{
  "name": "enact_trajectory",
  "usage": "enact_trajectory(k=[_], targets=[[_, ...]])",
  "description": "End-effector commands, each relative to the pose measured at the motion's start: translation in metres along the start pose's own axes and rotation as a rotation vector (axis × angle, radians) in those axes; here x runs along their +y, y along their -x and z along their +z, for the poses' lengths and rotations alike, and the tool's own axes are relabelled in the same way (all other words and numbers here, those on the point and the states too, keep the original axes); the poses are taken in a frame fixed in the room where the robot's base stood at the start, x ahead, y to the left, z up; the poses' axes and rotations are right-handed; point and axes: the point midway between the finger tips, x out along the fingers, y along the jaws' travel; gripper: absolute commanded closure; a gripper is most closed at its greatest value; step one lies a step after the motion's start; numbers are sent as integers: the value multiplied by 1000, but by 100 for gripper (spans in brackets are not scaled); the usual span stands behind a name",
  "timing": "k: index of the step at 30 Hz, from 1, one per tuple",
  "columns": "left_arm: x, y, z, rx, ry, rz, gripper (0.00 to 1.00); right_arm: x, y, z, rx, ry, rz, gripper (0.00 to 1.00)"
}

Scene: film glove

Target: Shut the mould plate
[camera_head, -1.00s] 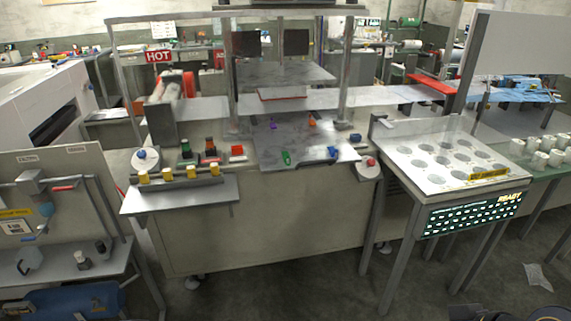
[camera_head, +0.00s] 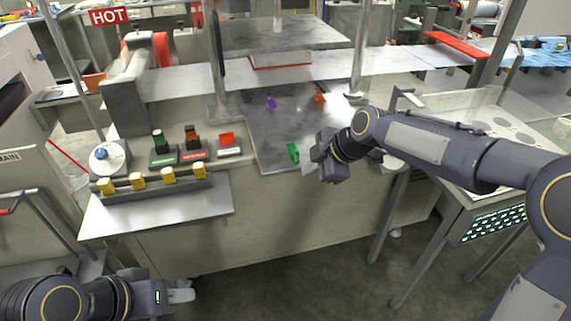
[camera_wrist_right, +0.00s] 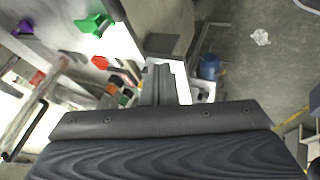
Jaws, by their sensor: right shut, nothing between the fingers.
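The grey mould plate (camera_head: 290,125) lies flat on the press bench, with coloured pieces on it. A green piece (camera_head: 293,152) is at its front edge, a purple one (camera_head: 270,101) further back, and an orange one (camera_head: 319,95) at the right. A raised grey upper plate (camera_head: 285,35) hangs above and behind. My right gripper (camera_head: 308,168) is shut and empty at the plate's front edge, just right of the green piece, and hides that corner. The right wrist view shows its closed fingers (camera_wrist_right: 160,85), with the green piece (camera_wrist_right: 95,25) apart from them. My left gripper (camera_head: 181,294) is low, in front of the bench.
Green, orange and red controls (camera_head: 228,143) stand left of the plate, behind a row of yellow pieces (camera_head: 137,180) above a grey shelf (camera_head: 155,210). Metal posts (camera_head: 360,55) flank the press. A table with round holes (camera_head: 505,125) stands right, partly behind my right arm.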

Motion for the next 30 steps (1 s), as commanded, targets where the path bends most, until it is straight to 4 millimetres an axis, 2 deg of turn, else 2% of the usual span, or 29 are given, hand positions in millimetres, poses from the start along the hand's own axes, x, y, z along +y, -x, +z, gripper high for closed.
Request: enact_trajectory(k=[5, 14, 18, 21, 30], targets=[[2, 4, -2, 0, 0, 0, 66, -1, -29, 0, 0, -3, -6, 100], [5, 11, -5, 0, 0, 0, 66, -1, -92, 0, -2, -4, -5, 100], [8, 19, -9, 0, 0, 0, 66, 20, -101, -1, -1, -5, 1, 100], [10, 21, -11, 0, 0, 0, 66, 29, -106, 0, -2, -4, 1, 100], [10, 22, -11, 0, 0, 0, 66, 35, -111, 1, -1, -5, 0, 100]])
